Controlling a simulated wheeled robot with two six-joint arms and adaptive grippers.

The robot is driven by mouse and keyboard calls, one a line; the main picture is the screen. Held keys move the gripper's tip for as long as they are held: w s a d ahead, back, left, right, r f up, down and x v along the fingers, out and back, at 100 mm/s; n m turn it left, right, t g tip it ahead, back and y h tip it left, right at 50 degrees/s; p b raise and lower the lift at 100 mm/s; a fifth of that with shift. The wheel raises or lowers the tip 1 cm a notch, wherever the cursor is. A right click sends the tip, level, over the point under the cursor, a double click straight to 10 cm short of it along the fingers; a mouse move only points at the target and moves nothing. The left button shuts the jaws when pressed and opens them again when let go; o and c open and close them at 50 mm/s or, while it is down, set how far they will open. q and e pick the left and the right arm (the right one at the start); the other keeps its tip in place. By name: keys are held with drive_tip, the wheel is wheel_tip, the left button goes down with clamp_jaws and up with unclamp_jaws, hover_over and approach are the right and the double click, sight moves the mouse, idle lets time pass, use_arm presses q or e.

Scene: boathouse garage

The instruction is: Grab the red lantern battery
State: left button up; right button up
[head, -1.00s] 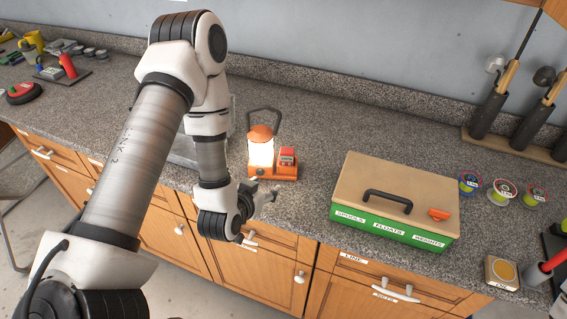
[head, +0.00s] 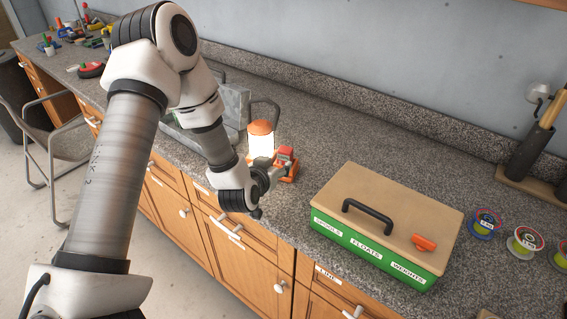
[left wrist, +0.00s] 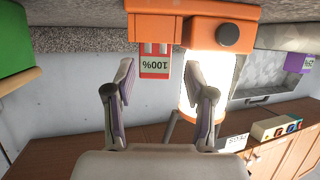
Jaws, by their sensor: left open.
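The red lantern battery (head: 285,153) sits in the orange base of a glowing lantern (head: 261,142) on the granite counter. In the left wrist view, which is upside down, the battery (left wrist: 154,63) shows a white "100%" label. My left gripper (head: 277,170) is at the counter's front side, close to the battery, and partly covers the lantern base. In the wrist view its two fingers are open, with the battery framed between their tips and the lit lantern behind one finger. I cannot tell whether a finger touches the battery. My right gripper is not in view.
A green tackle box (head: 384,222) with a tan lid and black handle stands right of the lantern. A grey metal box (head: 232,106) is behind my left arm. Line spools (head: 487,221) lie at the right. The counter behind the tackle box is clear.

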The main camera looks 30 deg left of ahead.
sight(283, 158)
use_arm(q)
drive_tip(key=w, duration=0.2)
drive_tip(key=w+p, duration=0.1)
drive_tip(key=w+f+p, duration=0.1)
drive_tip(key=w, duration=0.1)
drive_tip(key=shift+w+a, duration=0.15)
drive_tip(key=shift+w, duration=0.15)
drive_tip(key=shift+w+a+f, duration=0.2)
drive_tip(key=shift+w, duration=0.05)
drive_tip(key=shift+a+f, duration=0.1)
drive_tip(key=shift+s, duration=0.1)
drive_tip(key=c, duration=1)
clamp_jaws()
